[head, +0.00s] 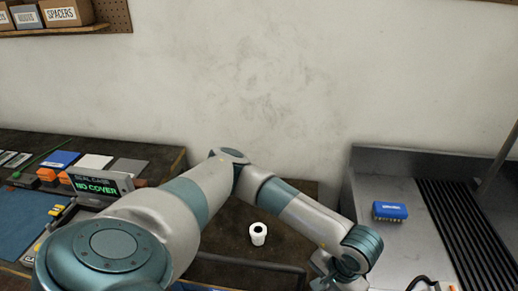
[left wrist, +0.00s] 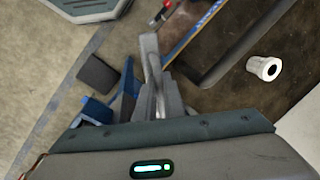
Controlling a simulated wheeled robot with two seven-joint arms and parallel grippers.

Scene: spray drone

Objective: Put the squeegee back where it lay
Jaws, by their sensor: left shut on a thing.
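My left gripper shows in the left wrist view (left wrist: 161,92), its grey fingers closed around a slim pale grey bar, which I take to be the squeegee (left wrist: 150,55). The rest of the squeegee's shape is hard to make out. In the head view my left arm reaches across from the left, and my left gripper (head: 330,270) is at the bottom, right of centre, partly cut off. The squeegee cannot be made out there. My right gripper is not seen.
A white hollow cylinder (head: 258,234) stands on the dark bench behind my arm; it also shows in the left wrist view (left wrist: 265,68). A "NO COVER" display (head: 98,186) is at left.

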